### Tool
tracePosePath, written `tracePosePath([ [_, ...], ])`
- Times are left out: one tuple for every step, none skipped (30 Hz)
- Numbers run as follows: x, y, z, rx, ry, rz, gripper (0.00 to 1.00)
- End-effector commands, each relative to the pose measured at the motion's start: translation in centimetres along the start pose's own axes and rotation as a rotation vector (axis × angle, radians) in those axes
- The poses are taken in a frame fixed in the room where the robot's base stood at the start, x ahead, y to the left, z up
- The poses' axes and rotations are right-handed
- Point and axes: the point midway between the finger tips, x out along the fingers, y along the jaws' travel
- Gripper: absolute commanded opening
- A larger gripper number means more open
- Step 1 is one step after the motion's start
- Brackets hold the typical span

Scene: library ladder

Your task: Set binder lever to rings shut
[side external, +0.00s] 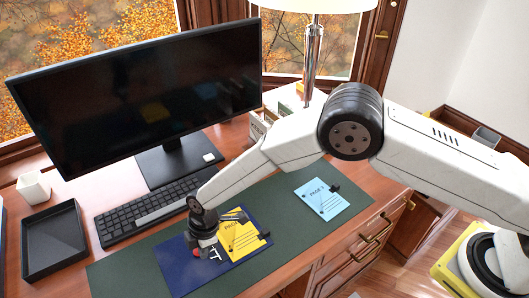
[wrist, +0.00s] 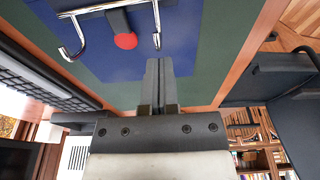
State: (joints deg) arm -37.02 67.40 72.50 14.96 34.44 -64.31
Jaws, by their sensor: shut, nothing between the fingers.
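A dark blue binder (side external: 180,270) lies open on the green desk mat, and its blue surface (wrist: 185,30) also fills the upper middle of the wrist view. Two metal ring halves (wrist: 156,22) show there with free hooked ends, so the rings look open. Between them is a dark lever with a red tip (wrist: 124,41). My gripper (side external: 212,254) is low over the binder, beside a yellow page. In the wrist view my gripper (wrist: 160,66) has its fingers together, empty, just right of the lever and apart from it in the picture. Any contact with the binder is unclear.
The yellow page (side external: 245,243) lies at the binder's right side. A light blue page (side external: 322,199) lies on the mat (side external: 285,225) farther right. A keyboard (side external: 150,208), black tray (side external: 54,240) and monitor (side external: 140,95) stand left and behind. The mat between the pages is clear.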

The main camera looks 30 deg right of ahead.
Motion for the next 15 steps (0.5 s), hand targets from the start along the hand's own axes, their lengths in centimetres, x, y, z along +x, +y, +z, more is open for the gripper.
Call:
tracePosePath([
  [-0.05, 0.01, 0.06, 0.002, 0.006, 0.000, 0.00],
  [-0.06, 0.01, 0.10, 0.001, 0.010, 0.000, 0.00],
  [-0.08, 0.00, 0.15, 0.001, 0.015, 0.000, 0.00],
  [-0.10, 0.00, 0.17, 0.002, 0.020, 0.000, 0.00],
  [-0.11, 0.00, 0.18, 0.002, 0.024, 0.000, 0.00],
  [-0.12, 0.00, 0.19, 0.000, 0.027, 0.000, 0.00],
  [-0.13, 0.00, 0.20, 0.000, 0.028, 0.000, 0.00],
  [-0.14, 0.01, 0.21, 0.000, 0.030, 0.000, 0.00],
  [-0.15, 0.01, 0.22, 0.001, 0.033, 0.000, 0.00],
  [-0.16, 0.01, 0.23, 0.002, 0.035, 0.000, 0.00],
  [-0.17, 0.01, 0.24, 0.002, 0.037, 0.000, 0.00],
  [-0.18, 0.02, 0.26, 0.001, 0.040, 0.000, 0.00],
  [-0.19, 0.02, 0.28, 0.000, 0.042, 0.000, 0.00],
  [-0.20, 0.02, 0.30, 0.000, 0.044, 0.000, 0.00],
  [-0.21, 0.02, 0.32, 0.001, 0.047, 0.000, 0.00],
])
